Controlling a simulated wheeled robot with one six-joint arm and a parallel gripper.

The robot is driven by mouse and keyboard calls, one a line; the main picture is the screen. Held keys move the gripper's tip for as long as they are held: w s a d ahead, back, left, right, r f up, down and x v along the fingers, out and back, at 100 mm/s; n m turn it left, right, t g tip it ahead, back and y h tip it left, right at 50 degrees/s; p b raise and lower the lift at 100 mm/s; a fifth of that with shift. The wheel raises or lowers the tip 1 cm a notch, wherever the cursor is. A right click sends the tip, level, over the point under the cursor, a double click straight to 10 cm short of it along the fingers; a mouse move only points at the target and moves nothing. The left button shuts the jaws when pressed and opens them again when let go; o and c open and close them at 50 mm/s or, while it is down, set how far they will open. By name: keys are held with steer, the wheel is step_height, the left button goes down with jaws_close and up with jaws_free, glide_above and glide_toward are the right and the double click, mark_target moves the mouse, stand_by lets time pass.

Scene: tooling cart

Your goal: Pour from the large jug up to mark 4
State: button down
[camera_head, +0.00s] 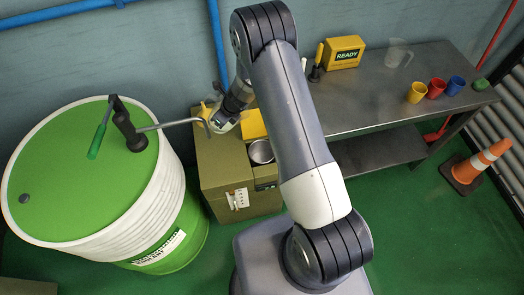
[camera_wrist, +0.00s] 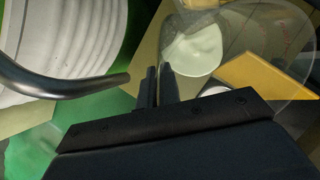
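A clear jug (camera_wrist: 262,38) with red marks on its wall and pale liquid (camera_wrist: 205,50) inside is close in front of my gripper (camera_wrist: 158,86) in the wrist view. My fingers are nearly together at the jug's near side, apparently on its clear handle, which is hard to see. In the head view my gripper (camera_head: 222,108) and this jug (camera_head: 226,123) are above the olive cabinet, beside the end of the drum's spout. Another clear jug (camera_head: 398,53) stands on the bench. The mark numbers cannot be read.
A green-topped white drum (camera_head: 60,165) with a crank pump (camera_head: 130,130) stands left; its metal spout (camera_wrist: 70,82) reaches close to my fingers. The olive cabinet (camera_head: 220,165) carries a metal can (camera_head: 261,152). The bench (camera_head: 365,95) holds yellow, red and blue cups and a READY box (camera_head: 343,53).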

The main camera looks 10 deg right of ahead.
mark_target(226, 128)
steer(key=shift+t+y, duration=0.6)
steer(key=shift+y, duration=0.3)
steer(key=f+b, duration=0.2)
steer(key=b, duration=0.1)
steer(key=d+f+b, duration=0.1)
steer(key=b, duration=0.3)
steer(key=f+b, duration=0.2)
steer(key=b, duration=0.2)
steer(key=shift+s+d+f, duration=0.35)
steer(key=b, duration=0.3)
steer(key=shift+s+d+f+y, duration=0.1)
steer(key=shift+d+f+y, duration=0.1)
steer(key=shift+y, duration=0.2)
steer(key=r+b, duration=0.1)
steer(key=t+y+b, duration=0.1)
steer(key=r+b, duration=0.1)
steer(key=b, duration=0.1)
steer(key=shift+s+d+r+y, duration=0.25)
steer(key=shift+d+r+y, duration=0.05)
steer(key=shift+r, duration=0.05)
steer(key=shift+s+d+f+t+b, duration=0.1)
steer(key=shift+t+b, duration=0.2)
steer(key=shift+b, duration=0.4)
steer(key=b, duration=0.1)
steer(key=y+b, duration=0.1)
steer(key=shift+s+d+t+y+b, duration=0.2)
steer(key=shift+t+y+b, duration=0.1)
steer(key=shift+b, duration=0.1)
steer(key=shift+d+b, duration=0.15)
steer(key=shift+b, duration=0.4)
